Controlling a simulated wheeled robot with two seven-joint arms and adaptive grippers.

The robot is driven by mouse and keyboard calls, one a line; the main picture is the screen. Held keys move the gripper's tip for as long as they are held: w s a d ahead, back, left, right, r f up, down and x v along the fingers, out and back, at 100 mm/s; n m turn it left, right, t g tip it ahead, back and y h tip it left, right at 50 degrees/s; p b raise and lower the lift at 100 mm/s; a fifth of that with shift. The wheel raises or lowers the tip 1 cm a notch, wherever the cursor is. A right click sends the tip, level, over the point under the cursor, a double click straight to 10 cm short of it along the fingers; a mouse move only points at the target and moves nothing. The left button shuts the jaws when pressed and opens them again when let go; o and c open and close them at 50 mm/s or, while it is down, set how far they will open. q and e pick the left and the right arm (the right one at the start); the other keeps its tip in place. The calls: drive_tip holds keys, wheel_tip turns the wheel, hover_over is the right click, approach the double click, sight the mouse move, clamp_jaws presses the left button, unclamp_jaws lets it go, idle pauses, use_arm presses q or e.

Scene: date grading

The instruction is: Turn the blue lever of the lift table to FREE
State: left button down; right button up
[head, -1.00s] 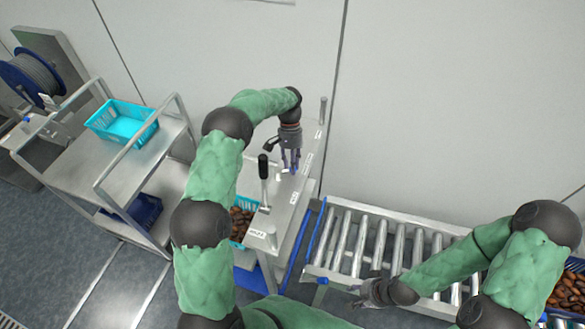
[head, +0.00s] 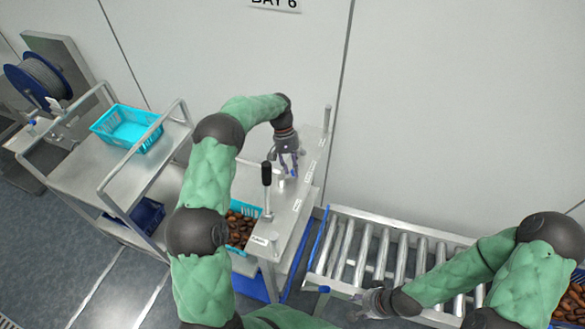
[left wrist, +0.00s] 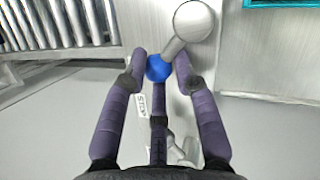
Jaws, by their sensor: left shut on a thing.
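The lift table's steel top (head: 291,222) runs along the wall in the middle of the head view. My left gripper (head: 288,166) reaches down over its far part. In the left wrist view, its fingers (left wrist: 160,76) are shut on the blue lever (left wrist: 158,68), whose round blue end sits between the fingertips. In the head view the fingers largely hide the lever. White labels (head: 297,204) lie on the top, too small to read surely. My right gripper (head: 374,302) hangs by the conveyor's near edge, away from the table; its finger opening is unclear.
A black-handled lever (head: 267,174) stands upright left of my left gripper. A pale ball-ended post (left wrist: 193,20) is close to the fingers in the wrist view. A roller conveyor (head: 385,250) lies right, a cart with a turquoise basket (head: 126,128) left. A crate of dates (head: 240,228) is beside the table.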

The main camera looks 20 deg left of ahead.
use_arm(q)
drive_tip(key=c, duration=1)
unclamp_jaws()
drive_tip(key=shift+o, duration=0.2)
drive_tip(key=shift+w+r, duration=0.1)
drive_tip(key=v, duration=1.1)
drive_tip(key=shift+a+r, duration=0.2)
drive_tip(key=shift+r, duration=0.1)
drive_tip(key=shift+w, duration=0.1)
